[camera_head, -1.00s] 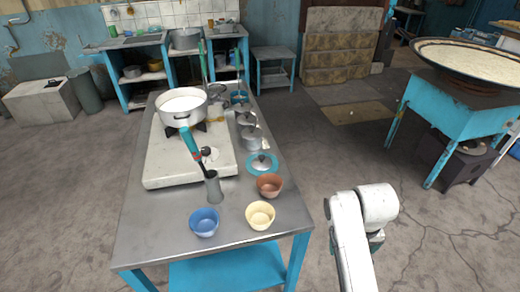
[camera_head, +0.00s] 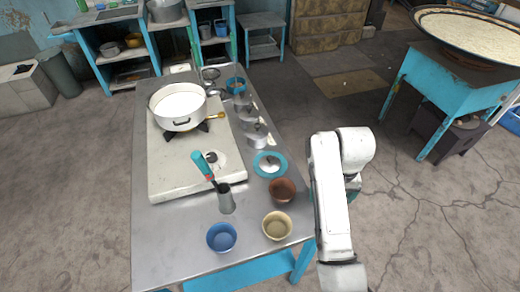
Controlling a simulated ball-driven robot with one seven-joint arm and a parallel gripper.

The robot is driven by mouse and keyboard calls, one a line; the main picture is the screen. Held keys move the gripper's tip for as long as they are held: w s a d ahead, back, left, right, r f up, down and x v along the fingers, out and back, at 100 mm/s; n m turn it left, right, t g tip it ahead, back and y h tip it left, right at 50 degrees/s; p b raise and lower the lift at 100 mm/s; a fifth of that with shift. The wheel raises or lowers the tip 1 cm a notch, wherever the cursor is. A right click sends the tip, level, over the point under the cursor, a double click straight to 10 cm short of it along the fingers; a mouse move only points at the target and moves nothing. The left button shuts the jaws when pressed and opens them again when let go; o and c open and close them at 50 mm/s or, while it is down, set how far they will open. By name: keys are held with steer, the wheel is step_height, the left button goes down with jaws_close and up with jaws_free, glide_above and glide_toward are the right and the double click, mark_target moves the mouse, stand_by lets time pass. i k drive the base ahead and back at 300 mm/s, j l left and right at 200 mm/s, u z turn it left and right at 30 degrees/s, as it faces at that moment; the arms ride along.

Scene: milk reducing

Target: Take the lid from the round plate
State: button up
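The round plate (camera_head: 283,173) is blue-teal and lies on the metal table near its right edge. A small silvery lid (camera_head: 268,165) with a dark knob rests on the plate. My white arm rises at the right of the view, beside the table's right edge, apart from the plate and lid. My gripper is not visible; the arm's own links may hide it.
A brown bowl (camera_head: 282,190), a cream bowl (camera_head: 277,226) and a blue bowl (camera_head: 222,237) stand at the near end. Metal pots (camera_head: 256,136) line the right edge behind the plate. A white pot (camera_head: 178,106) stands on the stove.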

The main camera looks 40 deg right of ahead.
mark_target(269, 164)
steer(key=i, duration=0.9)
